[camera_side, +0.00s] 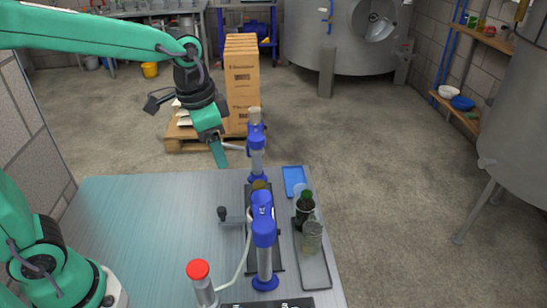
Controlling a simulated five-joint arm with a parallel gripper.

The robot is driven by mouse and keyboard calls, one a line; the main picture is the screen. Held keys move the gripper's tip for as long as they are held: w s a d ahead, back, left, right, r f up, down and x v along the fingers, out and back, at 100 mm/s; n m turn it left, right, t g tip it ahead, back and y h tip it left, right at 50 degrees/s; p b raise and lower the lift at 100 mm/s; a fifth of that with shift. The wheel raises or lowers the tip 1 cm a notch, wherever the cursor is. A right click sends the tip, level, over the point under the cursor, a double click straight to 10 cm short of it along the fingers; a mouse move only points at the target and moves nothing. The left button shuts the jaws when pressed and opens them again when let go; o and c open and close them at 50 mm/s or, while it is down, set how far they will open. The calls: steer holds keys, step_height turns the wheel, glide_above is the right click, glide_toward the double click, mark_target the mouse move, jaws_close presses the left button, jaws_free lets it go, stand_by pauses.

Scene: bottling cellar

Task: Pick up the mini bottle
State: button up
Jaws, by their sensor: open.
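The mini bottle looks to be the small dark green bottle (305,209), upright near the table's right edge at the far end of a dark tray (316,278). My gripper (220,158) is open and empty, pointing down above the far edge of the table. It is to the left of the bottle and clearly apart from it. The bottle's base is partly hidden by a clear glass vessel (312,237) in front of it.
Blue-and-grey upright devices (264,241) and (257,150) stand between my gripper and the bottle. A red-topped cylinder (198,270) is at the front. A blue tray (294,181) lies behind the bottle. The table's left part (150,225) is clear.

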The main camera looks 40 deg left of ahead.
steer(key=w+d+f+m, duration=0.1)
steer(key=w+d+f, duration=0.1)
steer(key=w+d+f+m+g, duration=0.1)
steer(key=w+f, duration=0.1)
steer(key=w+d+f+m+g, duration=0.1)
steer(key=w+d+f, duration=0.1)
steer(key=w, duration=0.1)
steer(key=shift+d+f+m, duration=0.3)
steer(key=shift+f, duration=0.05)
steer(key=shift+s+f, duration=0.1)
steer(key=shift+f, duration=0.05)
steer(key=shift+a+f, duration=0.2)
steer(key=shift+f, duration=1.7)
steer(key=shift+a+f, duration=0.15)
steer(key=shift+f, duration=1.7)
steer(key=shift+c, duration=0.5)
steer(key=c, duration=1.2)
steer(key=shift+r, duration=0.15)
step_height(320, 180, up, 10)
steer(key=shift+f, duration=0.1)
